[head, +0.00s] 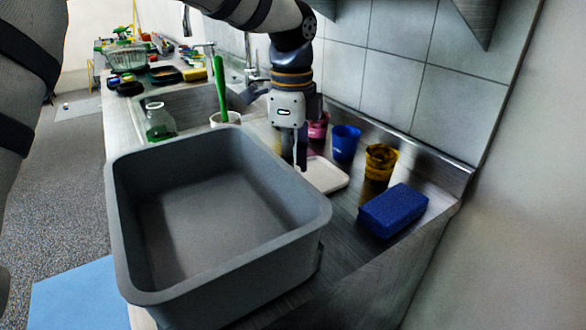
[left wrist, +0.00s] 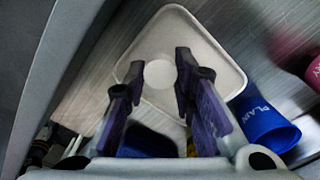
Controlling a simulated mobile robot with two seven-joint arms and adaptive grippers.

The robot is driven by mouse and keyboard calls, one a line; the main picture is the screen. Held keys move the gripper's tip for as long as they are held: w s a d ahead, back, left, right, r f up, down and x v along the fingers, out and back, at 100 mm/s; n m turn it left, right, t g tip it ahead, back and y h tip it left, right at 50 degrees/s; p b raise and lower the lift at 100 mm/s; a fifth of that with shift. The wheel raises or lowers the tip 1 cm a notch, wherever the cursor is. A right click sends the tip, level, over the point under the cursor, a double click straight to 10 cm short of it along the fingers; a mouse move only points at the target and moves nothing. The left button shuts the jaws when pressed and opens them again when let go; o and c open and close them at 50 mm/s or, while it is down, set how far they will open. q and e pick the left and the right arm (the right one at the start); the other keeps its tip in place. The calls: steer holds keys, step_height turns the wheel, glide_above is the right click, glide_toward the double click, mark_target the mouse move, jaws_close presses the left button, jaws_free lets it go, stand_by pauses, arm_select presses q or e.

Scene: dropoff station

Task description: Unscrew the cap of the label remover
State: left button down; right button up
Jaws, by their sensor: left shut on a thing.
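My left gripper (head: 301,160) points down over the white tray (head: 325,176), beside the grey bin. In the left wrist view its two fingers (left wrist: 159,77) stand a little apart, with a small white round piece (left wrist: 160,73) between their tips. The piece looks like a cap, and the gripper is shut on it. It is hard to tell in the head view, where the fingers cover it. The white tray (left wrist: 205,52) lies below it. I cannot identify the label remover bottle for certain; a clear greenish bottle (head: 159,122) stands behind the bin. My right gripper is in neither view.
The large empty grey bin (head: 222,272) fills the near counter. Pink (head: 318,127), blue (head: 346,141) and yellow (head: 381,160) cups stand along the wall, with a blue sponge (head: 393,210) nearer. A green-handled item (head: 220,88) stands by the sink.

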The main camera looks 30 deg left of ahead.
arm_select(q)
steer(key=shift+w+d+f, duration=0.1)
steer(key=shift+w+f, duration=0.05)
steer(key=shift+f, duration=0.75)
steer(key=c, duration=1.3)
jaws_free()
steer(key=shift+f, duration=0.15)
steer(key=shift+c, duration=0.2)
